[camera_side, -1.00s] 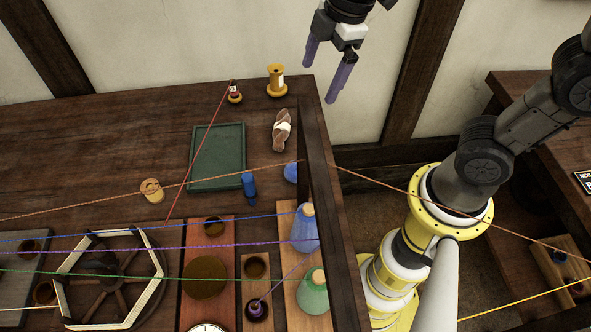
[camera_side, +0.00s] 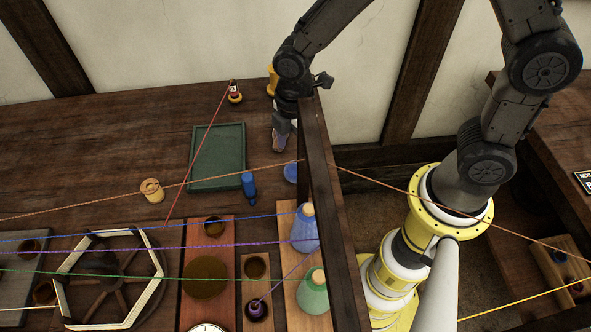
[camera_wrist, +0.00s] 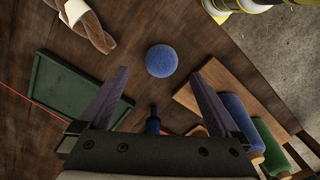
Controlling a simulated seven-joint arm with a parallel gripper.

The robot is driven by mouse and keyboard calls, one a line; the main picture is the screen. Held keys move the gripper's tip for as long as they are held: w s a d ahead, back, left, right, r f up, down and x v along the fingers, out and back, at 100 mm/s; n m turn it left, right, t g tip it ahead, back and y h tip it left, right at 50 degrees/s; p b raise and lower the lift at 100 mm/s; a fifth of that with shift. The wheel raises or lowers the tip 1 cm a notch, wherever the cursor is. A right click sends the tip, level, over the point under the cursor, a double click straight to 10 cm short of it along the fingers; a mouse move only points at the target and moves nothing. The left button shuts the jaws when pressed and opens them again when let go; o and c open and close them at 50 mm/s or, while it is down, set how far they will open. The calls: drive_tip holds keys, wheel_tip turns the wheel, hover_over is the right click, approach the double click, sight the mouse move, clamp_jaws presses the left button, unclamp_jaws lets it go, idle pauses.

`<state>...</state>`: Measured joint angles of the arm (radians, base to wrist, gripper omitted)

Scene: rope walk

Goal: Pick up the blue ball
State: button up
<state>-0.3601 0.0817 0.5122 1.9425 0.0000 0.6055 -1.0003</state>
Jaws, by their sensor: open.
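The blue ball (camera_wrist: 161,61) lies on the dark wooden table. In the wrist view it sits beyond my open fingertips, near the middle between them. In the side view the blue ball (camera_side: 291,172) is partly hidden behind the dark upright post. My gripper (camera_wrist: 162,78) is open with nothing between its purple fingers. In the side view my gripper (camera_side: 280,140) is above the back right of the table, behind the ball, with its fingers mostly hidden.
A green tray (camera_side: 216,157) and a small blue bottle (camera_side: 249,186) lie left of the ball. The dark post (camera_side: 325,200) stands close on its right. An orange rope (camera_side: 225,174) and other coloured ropes cross the table.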

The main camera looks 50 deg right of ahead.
sight(295, 166)
drive_tip(key=shift+s+f, duration=0.1)
drive_tip(key=shift+f, duration=2.65)
drive_tip(key=c, duration=1.5)
